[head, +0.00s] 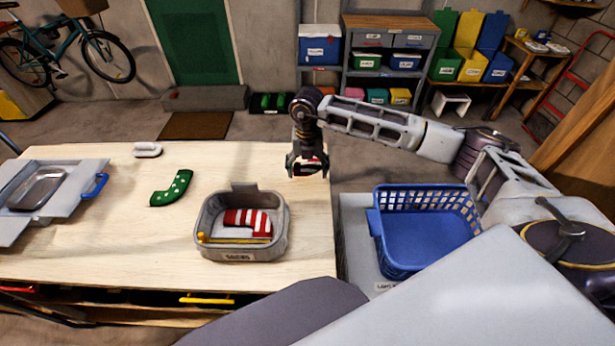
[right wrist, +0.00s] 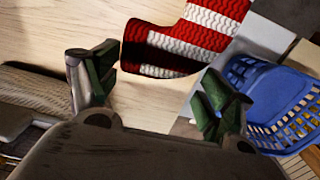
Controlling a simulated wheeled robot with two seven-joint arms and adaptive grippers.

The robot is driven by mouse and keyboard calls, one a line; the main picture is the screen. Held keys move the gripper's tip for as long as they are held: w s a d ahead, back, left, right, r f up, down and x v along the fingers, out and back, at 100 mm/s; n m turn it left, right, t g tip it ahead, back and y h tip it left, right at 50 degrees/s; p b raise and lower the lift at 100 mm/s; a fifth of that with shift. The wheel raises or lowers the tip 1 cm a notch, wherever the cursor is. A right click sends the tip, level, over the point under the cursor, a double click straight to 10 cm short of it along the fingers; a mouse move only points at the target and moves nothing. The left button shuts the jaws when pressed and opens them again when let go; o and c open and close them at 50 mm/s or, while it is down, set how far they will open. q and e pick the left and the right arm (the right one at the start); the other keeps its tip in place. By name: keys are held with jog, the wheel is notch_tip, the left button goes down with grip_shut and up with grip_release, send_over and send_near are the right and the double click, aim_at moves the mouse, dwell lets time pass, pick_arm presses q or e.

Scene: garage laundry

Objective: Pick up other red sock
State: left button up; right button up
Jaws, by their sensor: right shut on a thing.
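My right gripper (head: 306,172) is above the right edge of the wooden table, pointing down, shut on a red and white striped sock (head: 308,168). In the right wrist view the knitted sock (right wrist: 195,35) extends beyond the two green-padded fingers of the gripper (right wrist: 158,72). Another red and white striped sock (head: 247,220) lies in the grey bin (head: 240,242) on the table, beside a yellow strip. The fingers partly hide the held sock in the head view. My left gripper is not in view.
A green dotted sock (head: 171,188) and a small pale dish-like object (head: 147,150) lie on the table (head: 110,235). A grey tray (head: 40,188) stands at left. A blue basket (head: 425,228) sits right of the table, also in the right wrist view (right wrist: 265,95).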

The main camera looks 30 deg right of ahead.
jog(key=shift+r, duration=2.5)
